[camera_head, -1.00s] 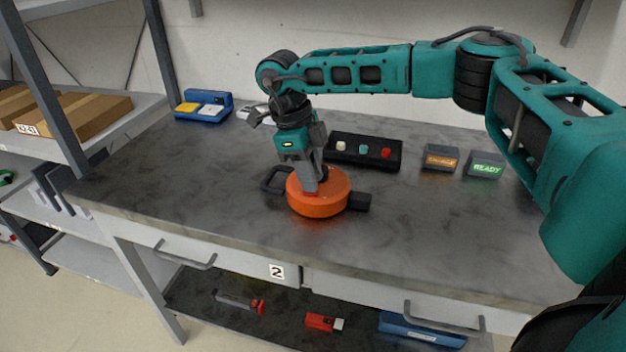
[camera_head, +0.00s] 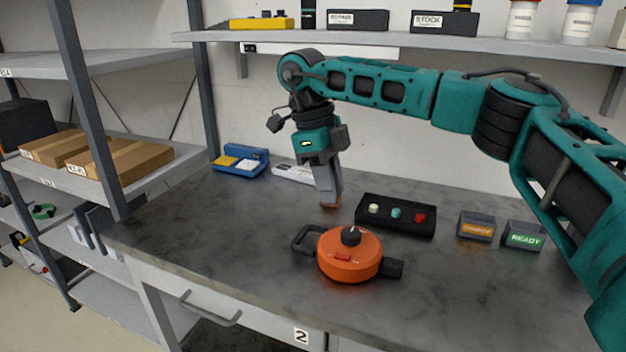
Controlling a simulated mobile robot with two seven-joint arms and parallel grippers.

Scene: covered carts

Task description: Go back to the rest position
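My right gripper (camera_head: 329,204) points down above the grey workbench (camera_head: 240,240), behind and a little left of an orange round device. Its fingers look close together, but from this side I cannot tell whether they are shut. Nothing shows between them. The orange device (camera_head: 350,262) has a black knob on top, a black loop handle at its left and a black stub at its right. It rests on the bench, apart from the gripper. My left gripper is not in view.
A black box with three buttons (camera_head: 395,216), an orange-labelled block (camera_head: 477,227) and a READY block (camera_head: 524,236) stand right of the gripper. A blue device (camera_head: 240,161) stands at the back left. A wall shelf (camera_head: 400,40) runs above. Cardboard boxes (camera_head: 120,167) sit on the left rack.

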